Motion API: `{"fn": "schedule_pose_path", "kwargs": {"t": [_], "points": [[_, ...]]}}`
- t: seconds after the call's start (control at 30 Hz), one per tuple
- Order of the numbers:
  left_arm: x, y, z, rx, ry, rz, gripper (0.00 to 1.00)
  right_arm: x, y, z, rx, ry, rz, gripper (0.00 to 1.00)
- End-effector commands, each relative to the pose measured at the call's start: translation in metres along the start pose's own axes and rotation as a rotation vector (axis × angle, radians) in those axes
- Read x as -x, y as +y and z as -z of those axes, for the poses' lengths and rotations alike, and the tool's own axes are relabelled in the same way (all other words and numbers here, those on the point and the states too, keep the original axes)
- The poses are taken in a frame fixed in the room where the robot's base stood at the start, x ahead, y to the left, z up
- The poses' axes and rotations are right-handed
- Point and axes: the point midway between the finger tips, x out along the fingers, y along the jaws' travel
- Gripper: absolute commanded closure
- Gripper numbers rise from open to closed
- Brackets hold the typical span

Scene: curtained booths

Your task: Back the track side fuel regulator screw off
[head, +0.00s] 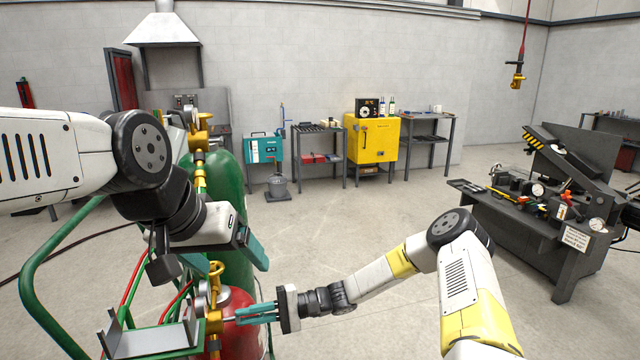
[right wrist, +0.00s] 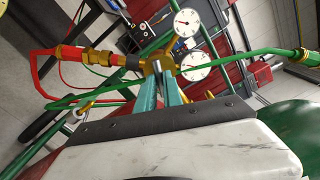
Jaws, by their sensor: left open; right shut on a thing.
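The fuel regulator (head: 213,313) is a brass body above the red cylinder (head: 240,340). In the right wrist view its brass body (right wrist: 158,67) sits just beyond my fingertips, with two white dial gauges (right wrist: 195,66) beside it. My right gripper (head: 236,314) reaches in from the right, its teal fingers shut on the regulator screw, which is mostly hidden between them. The fingers also show in the right wrist view (right wrist: 160,95). My left gripper (head: 255,246) is open and empty, higher up, in front of the green cylinder (head: 232,185).
A green cart frame (head: 50,235) and red and green hoses crowd the left side. A brass valve (head: 198,140) tops the green cylinder. A dark workbench (head: 530,225) with gauges stands at right. The floor in the middle is clear.

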Motion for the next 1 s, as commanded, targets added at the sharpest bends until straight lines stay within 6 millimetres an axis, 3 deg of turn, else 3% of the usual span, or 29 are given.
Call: {"fn": "schedule_pose_path", "kwargs": {"t": [0.1, 0.33, 0.67, 0.7, 0.8, 1.0], "points": [[0.0, 0.0, 0.0, 0.0, 0.0, 0.0, 0.17, 0.001, 0.0008, 0.0004, 0.025, 0.002, 0.0, 1.0], [0.0, 0.0, 0.0, 0.0, 0.0, 0.0, 0.17, 0.0012, 0.0006, 0.0003, 0.289, 0.002, 0.001, 1.0], [0.0, 0.0, 0.0, 0.0, 0.0, 0.0, 0.17, 0.001, 0.0009, 0.0005, 0.331, 0.002, -0.001, 1.0], [0.0, 0.0, 0.0, 0.0, 0.0, 0.0, 0.17, 0.0009, 0.001, 0.0005, 0.334, 0.002, -0.002, 0.83], [0.0, 0.0, 0.0, 0.0, 0.0, 0.0, 0.17, 0.0007, 0.0008, 0.0004, 0.333, 0.001, -0.002, 0.64], [0.0, 0.0, 0.0, 0.0, 0.0, 0.0, 0.17, 0.0004, 0.0004, 0.0002, 0.332, 0.001, -0.001, 0.64]]}}
